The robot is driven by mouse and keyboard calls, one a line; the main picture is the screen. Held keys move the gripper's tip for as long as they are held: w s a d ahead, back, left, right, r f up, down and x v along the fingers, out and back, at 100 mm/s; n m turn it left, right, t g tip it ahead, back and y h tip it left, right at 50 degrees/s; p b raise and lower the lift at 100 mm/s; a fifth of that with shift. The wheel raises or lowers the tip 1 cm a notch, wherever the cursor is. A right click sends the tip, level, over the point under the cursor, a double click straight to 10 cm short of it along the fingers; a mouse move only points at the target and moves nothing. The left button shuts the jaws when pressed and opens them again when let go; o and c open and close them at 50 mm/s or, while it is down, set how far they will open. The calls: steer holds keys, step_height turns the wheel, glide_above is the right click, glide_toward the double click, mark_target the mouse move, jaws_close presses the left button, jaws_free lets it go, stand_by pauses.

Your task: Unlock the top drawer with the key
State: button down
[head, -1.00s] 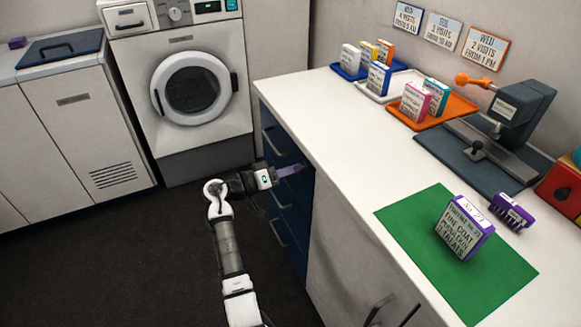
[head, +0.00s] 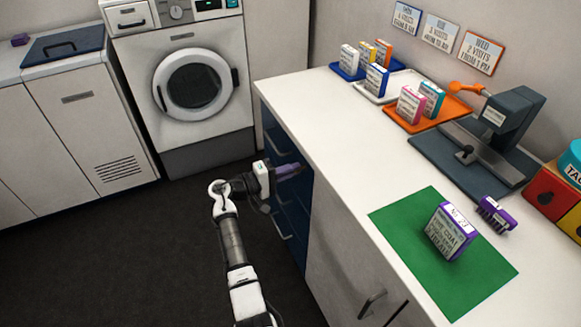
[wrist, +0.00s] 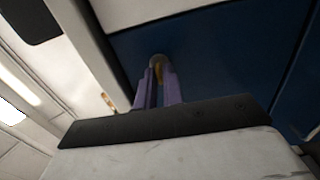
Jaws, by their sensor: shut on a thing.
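The drawer unit (head: 296,222) is dark blue with bar handles, at the left end of the counter in the head view. The top drawer (head: 283,148) looks closed. My gripper (head: 299,168) has purple fingers and is at the upper part of this blue front. In the wrist view my gripper (wrist: 160,84) is shut on the key (wrist: 158,70), a small grey and yellowish piece between the fingertips. The key is against or very close to the blue front. The lock is hidden behind it, and I cannot tell how far in the key is.
The white counter (head: 335,125) overhangs just above my gripper. It carries trays, boxes, a green mat (head: 395,215) and a press-like device (head: 490,135). A washer (head: 190,85) stands behind. The dark floor (head: 110,260) at left is clear.

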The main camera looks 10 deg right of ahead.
stand_by(0.4)
steer(key=c, duration=1.5)
jaws_free()
steer(key=s+a+b, duration=0.1)
steer(key=a, duration=0.3)
steer(key=a+b, duration=0.1)
steer(key=a, duration=0.4)
steer(key=s+a+b, duration=0.1)
steer(key=a, duration=0.3)
steer(key=shift+s+a, duration=0.3)
